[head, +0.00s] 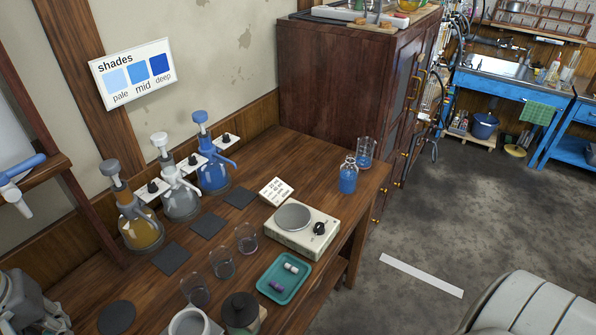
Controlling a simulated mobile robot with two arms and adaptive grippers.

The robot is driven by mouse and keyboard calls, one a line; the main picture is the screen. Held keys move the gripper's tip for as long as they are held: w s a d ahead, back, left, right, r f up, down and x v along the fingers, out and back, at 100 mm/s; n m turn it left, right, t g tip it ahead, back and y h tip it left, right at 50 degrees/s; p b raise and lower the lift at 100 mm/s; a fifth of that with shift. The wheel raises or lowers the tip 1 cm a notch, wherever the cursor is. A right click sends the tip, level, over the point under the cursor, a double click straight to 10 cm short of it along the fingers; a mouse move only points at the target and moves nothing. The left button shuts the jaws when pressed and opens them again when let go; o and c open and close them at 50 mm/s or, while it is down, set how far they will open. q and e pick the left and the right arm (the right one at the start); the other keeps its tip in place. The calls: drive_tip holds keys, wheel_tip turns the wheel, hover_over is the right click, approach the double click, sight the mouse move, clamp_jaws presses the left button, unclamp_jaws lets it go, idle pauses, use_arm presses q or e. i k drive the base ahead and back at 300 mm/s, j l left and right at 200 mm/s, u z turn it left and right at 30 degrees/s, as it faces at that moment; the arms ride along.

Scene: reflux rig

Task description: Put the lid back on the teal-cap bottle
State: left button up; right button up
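I see no bottle with a teal cap and no loose teal lid. The nearest candidates are three pump-top bottles at the back of the wooden bench: an amber one with a grey top (141,232), a clear one with a white top (180,203) and a blue one with a blue top (213,172). A small glass vessel with blue liquid (348,180) stands at the bench's far right, without a visible lid. Neither of my grippers can be made out.
A teal tray (267,286) with small pale and purple pieces lies near the front edge. A cream device with a round plate (293,217), empty beakers (246,240), a dark-topped jar (240,309) and a white pot (190,323) crowd the bench. A tall cabinet (330,90) stands behind.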

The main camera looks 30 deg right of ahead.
sight(349, 170)
drive_tip(key=l+z, duration=0.1)
drive_tip(key=l, duration=0.4)
drive_tip(key=i+l, duration=0.15)
drive_tip(key=l, duration=0.3)
drive_tip(key=l+z, duration=0.15)
drive_tip(key=l, duration=0.3)
drive_tip(key=i+l+z, duration=0.1)
drive_tip(key=l, duration=0.4)
drive_tip(key=i+l, duration=0.15)
drive_tip(key=l, duration=0.3)
drive_tip(key=z, duration=0.05)
